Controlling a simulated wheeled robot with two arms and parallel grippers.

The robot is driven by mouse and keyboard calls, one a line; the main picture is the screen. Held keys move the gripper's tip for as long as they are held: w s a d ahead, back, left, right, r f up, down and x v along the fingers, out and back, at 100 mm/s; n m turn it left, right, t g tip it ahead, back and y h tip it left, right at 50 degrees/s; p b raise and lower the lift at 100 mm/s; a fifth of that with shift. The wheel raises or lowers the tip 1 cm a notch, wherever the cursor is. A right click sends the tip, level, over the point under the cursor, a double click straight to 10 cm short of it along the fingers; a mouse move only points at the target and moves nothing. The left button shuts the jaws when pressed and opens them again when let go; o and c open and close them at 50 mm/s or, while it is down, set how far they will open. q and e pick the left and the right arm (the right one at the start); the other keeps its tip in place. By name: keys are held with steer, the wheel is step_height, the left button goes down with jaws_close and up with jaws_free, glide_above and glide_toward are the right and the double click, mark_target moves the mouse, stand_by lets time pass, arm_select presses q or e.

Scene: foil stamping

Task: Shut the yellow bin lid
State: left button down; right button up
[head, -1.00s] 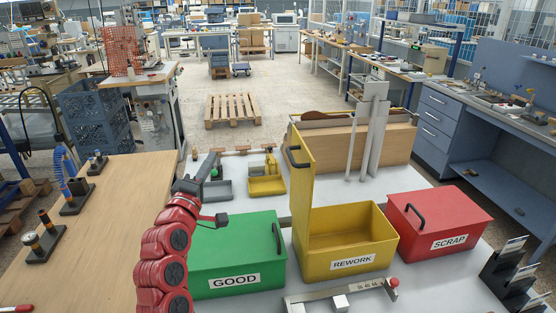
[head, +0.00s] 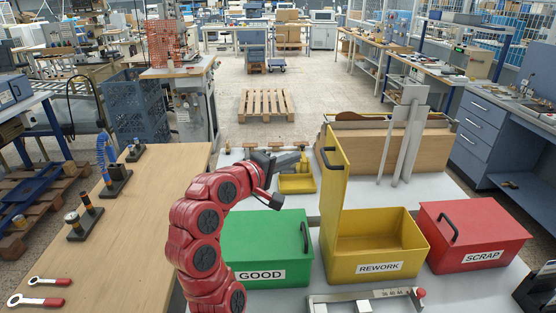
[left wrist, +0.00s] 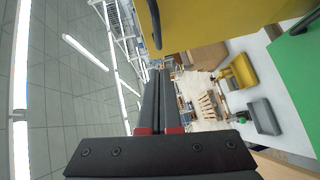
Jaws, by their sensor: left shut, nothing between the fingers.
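The yellow bin (head: 378,257), labelled REWORK, stands open in the middle of the bench in the head view. Its yellow lid (head: 334,200) stands upright on the bin's left side, with a dark handle (head: 328,158) near the top. My left gripper (head: 302,158) is shut and empty, just left of the lid and behind the green bin. In the left wrist view, the shut fingers (left wrist: 159,75) point away from the camera. The lid (left wrist: 225,18) fills the top of that view, its handle (left wrist: 154,22) close to the fingers. I cannot tell whether they touch. My right gripper is not in view.
The closed green GOOD bin (head: 265,245) stands left of the yellow bin, below my left arm. The closed red SCRAP bin (head: 473,235) stands to the right. A small yellow tray (head: 297,184) and a wooden box (head: 370,150) lie behind. A metal gauge (head: 365,300) lies in front.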

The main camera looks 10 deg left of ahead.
arm_select(q)
steer(key=w+d, duration=0.1)
steer(key=d+p, duration=0.1)
steer(key=d, duration=0.1)
steer(key=w+d+f+p, duration=0.1)
steer(key=shift+w+d, duration=0.3)
steer(key=shift+d, duration=0.1)
